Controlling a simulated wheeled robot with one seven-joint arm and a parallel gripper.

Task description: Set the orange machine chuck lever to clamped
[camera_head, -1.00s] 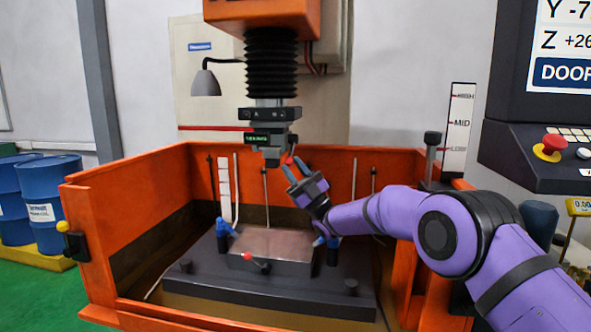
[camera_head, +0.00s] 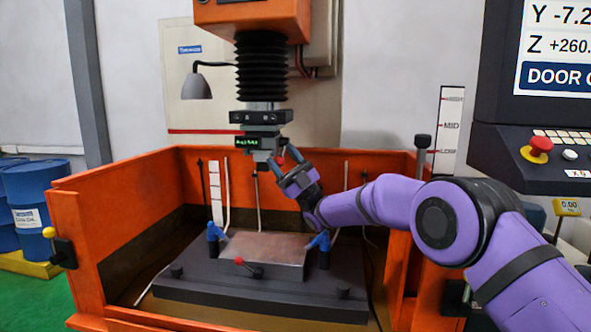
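The machine head of the orange machine (camera_head: 255,14) hangs above the tank. Below its black bellows is the grey chuck (camera_head: 262,142) with a small green display. A lever with a small red knob (camera_head: 280,160) shows at the chuck's lower right; its exact angle is hard to make out. My gripper (camera_head: 283,161) is at the chuck's right side, reaching up and left. Its two fingers are apart, with the red knob between or just behind their tips. I cannot tell whether they touch it.
The orange tank (camera_head: 110,215) surrounds a dark work table (camera_head: 260,290) with a metal block (camera_head: 265,247) and blue clamps. Another red-knobbed lever (camera_head: 240,261) is at the block's front. A control panel (camera_head: 530,150) stands right; blue drums (camera_head: 38,205) stand left.

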